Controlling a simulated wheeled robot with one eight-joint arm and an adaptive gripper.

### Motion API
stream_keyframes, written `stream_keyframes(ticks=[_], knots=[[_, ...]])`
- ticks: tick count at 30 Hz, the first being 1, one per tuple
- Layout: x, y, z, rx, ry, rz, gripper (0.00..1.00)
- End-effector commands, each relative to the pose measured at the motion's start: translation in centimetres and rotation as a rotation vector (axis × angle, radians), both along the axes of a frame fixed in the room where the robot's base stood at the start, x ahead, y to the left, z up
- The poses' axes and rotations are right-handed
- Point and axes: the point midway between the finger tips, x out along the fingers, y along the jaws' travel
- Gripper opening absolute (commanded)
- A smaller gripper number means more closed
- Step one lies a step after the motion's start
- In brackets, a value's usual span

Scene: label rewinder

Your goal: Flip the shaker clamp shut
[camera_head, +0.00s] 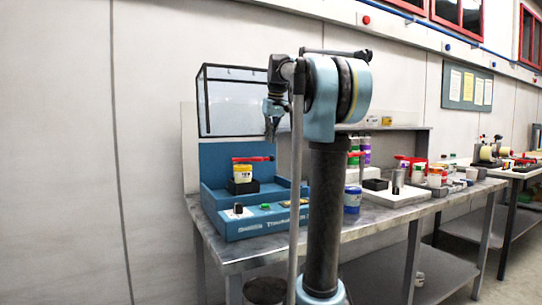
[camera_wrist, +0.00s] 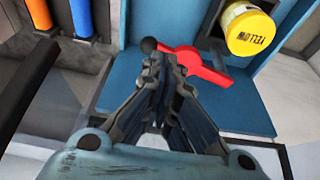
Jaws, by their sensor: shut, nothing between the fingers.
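The shaker (camera_head: 265,221) is a blue machine on the metal bench. A yellow-labelled container (camera_head: 242,174) stands in its black holder (camera_head: 243,187). The red clamp (camera_head: 254,158) shows as a roughly level bar at the container's top. In the wrist view the red clamp (camera_wrist: 205,71) lies beside the yellow container (camera_wrist: 249,31), with a black ball knob (camera_wrist: 149,45) at its left end. My gripper (camera_head: 271,132) is above and right of the clamp in the head view. In the wrist view my gripper (camera_wrist: 166,65) is shut, its tips overlapping the clamp's near side; contact cannot be told.
A clear dark-framed enclosure (camera_head: 232,102) rises behind the shaker. Blue (camera_wrist: 82,17) and orange (camera_wrist: 40,14) cylinders show at upper left in the wrist view.

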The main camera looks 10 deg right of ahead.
Motion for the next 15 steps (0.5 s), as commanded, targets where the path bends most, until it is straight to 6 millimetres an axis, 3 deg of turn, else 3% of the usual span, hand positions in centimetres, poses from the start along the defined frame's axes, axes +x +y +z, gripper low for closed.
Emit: stream_keyframes(ticks=[6,15], knots=[[2.6,-0.6,1.6,0.012,-0.026,-0.033,0.0],[2.8,-1.5,1.7,0.014,-0.028,-0.048,0.0]])
